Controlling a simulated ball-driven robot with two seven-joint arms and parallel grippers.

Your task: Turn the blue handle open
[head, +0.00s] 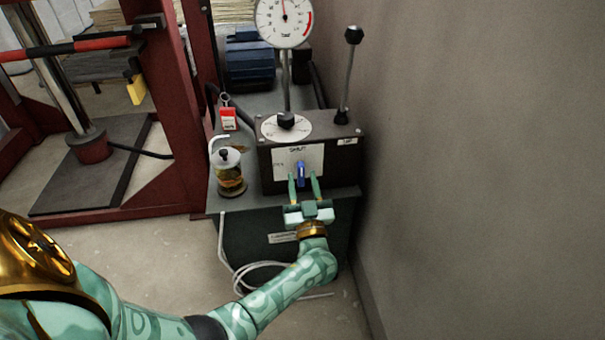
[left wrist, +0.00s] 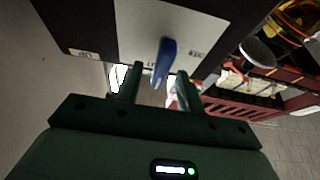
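The blue handle (head: 301,172) is on a white label plate on the front of a dark machine box (head: 340,160). It stands upright, below a word that looks like "SHUT". In the left wrist view the blue handle (left wrist: 164,62) shows just beyond the fingertips. My left gripper (head: 304,180) is in front of the plate with its two green fingers apart, one on each side of the handle. In the left wrist view the gripper (left wrist: 157,77) shows gaps between fingers and handle, so it does not look shut on it. My right gripper is not in view.
A gauge (head: 284,22) and a black-knobbed lever (head: 348,75) rise from the box. A glass jar (head: 230,172) stands left of it, and a red frame (head: 175,160) farther left. A grey wall (head: 480,170) is close on the right. A cable (head: 262,275) lies below.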

